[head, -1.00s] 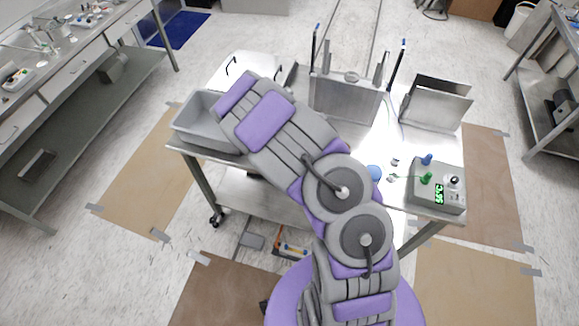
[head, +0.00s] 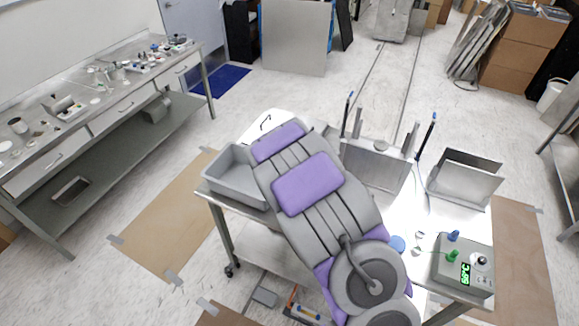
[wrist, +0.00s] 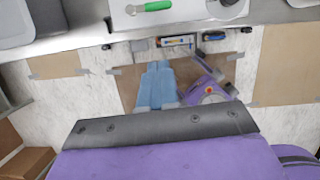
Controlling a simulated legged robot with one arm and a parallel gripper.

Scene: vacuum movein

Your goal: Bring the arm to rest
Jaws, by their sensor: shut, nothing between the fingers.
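My purple and grey arm reaches from the bottom of the head view up over the steel cart (head: 405,280), between the grey bin and the control box. Its far end lies beside the bin, and the gripper is hidden there behind the arm. In the wrist view, my gripper (wrist: 165,125) shows as a dark grey lip with a purple body across the lower part. It is shut, with nothing seen in it. The wrist view looks down past the cart edge to the floor, where a purple part of my body shows.
The grey bin (head: 236,180) stands on the cart's left side. A control box (head: 463,265) with green digits is at right. Upright metal plates (head: 374,165) and a bent metal sheet (head: 465,180) stand behind. A long workbench (head: 110,95) is at left; open floor lies beyond.

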